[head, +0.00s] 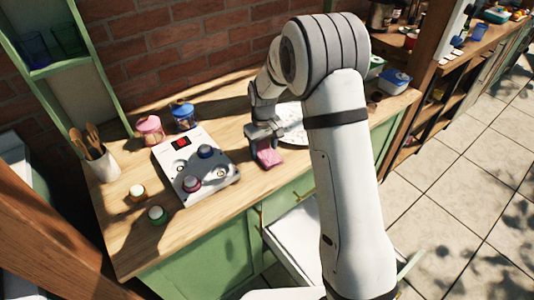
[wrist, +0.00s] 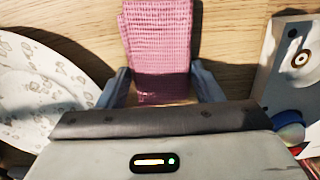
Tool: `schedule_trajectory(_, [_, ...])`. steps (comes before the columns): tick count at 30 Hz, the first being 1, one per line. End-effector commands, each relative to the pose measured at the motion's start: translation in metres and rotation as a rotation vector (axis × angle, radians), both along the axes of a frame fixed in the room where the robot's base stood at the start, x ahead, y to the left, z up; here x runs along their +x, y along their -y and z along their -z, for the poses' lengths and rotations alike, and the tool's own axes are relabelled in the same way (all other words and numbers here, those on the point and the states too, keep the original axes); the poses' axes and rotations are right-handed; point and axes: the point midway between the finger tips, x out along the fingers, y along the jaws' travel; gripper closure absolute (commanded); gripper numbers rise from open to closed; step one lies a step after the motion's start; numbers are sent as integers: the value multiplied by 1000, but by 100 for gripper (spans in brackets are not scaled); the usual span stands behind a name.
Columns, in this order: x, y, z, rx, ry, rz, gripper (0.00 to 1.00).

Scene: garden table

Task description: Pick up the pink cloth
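The pink cloth (head: 268,158) lies folded on the wooden table, directly under my gripper (head: 264,142) in the head view. In the wrist view the cloth (wrist: 158,45) is a long textured pink strip reaching from the top edge down between the two grey fingers of my gripper (wrist: 162,78). One finger stands on each side of the cloth, wide apart, so the gripper looks open. The cloth's near end lies close to the gripper body. I cannot tell whether the fingers touch the cloth's sides.
A speckled white plate (wrist: 40,85) lies left of the cloth in the wrist view. A white panel with knobs (head: 195,165) stands left in the head view.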

Motion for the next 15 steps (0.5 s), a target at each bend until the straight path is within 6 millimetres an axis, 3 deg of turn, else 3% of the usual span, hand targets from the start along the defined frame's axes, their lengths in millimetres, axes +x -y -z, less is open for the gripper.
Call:
schedule_trajectory(4, [0, 0, 0, 0, 0, 0, 55])
schedule_trajectory(15, [1, -1, -8, 1, 3, -1, 56])
